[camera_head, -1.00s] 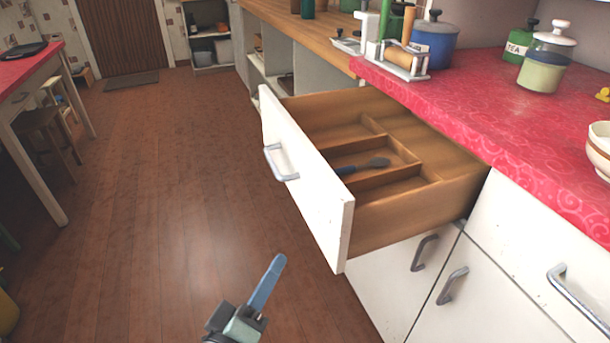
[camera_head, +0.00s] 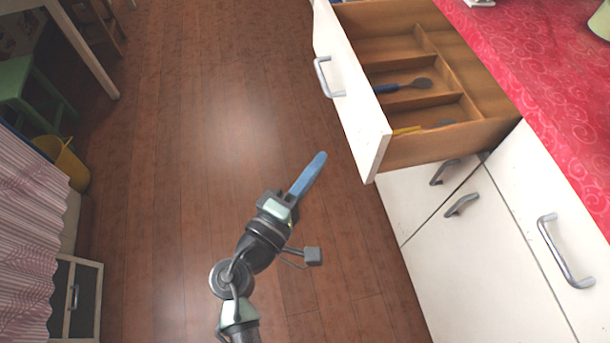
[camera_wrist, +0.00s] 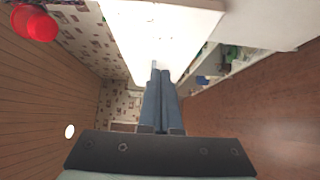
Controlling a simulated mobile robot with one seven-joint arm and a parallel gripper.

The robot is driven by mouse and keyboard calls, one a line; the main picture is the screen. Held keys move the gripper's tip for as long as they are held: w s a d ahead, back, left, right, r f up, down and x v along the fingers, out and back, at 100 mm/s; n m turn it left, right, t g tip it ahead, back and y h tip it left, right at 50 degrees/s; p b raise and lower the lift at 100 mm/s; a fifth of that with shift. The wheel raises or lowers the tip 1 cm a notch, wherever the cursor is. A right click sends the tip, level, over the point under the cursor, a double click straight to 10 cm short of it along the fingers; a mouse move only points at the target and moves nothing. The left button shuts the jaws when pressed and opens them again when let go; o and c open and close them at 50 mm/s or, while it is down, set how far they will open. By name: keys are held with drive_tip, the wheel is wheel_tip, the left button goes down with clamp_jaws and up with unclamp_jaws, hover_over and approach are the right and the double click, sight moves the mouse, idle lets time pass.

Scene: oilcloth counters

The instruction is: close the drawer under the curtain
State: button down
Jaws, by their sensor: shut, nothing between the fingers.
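An open drawer with a white front (camera_head: 350,95) and a metal handle (camera_head: 325,78) sticks out from under the red counter. No curtain shows above this drawer; a pink striped curtain (camera_head: 38,235) hangs at the lower left. My gripper (camera_head: 314,168) is shut and empty, in front of the drawer front and to its lower left in the head view, apart from it. The wrist view shows its blue fingers (camera_wrist: 161,100) together, with a white panel beyond, probably the drawer front.
White cupboard doors with handles (camera_head: 461,205) and another handled white front (camera_head: 560,240) lie right of the drawer. The wooden floor (camera_head: 220,130) is clear. A yellow bucket (camera_head: 62,160), green stool (camera_head: 35,85) and small cabinet (camera_head: 78,290) stand at left.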

sight(359, 133)
drive_tip(key=shift+w+d, duration=1.2)
drive_tip(key=shift+d, duration=0.2)
drive_tip(key=shift+w+d, duration=1.15)
drive_tip(key=shift+d, duration=0.25)
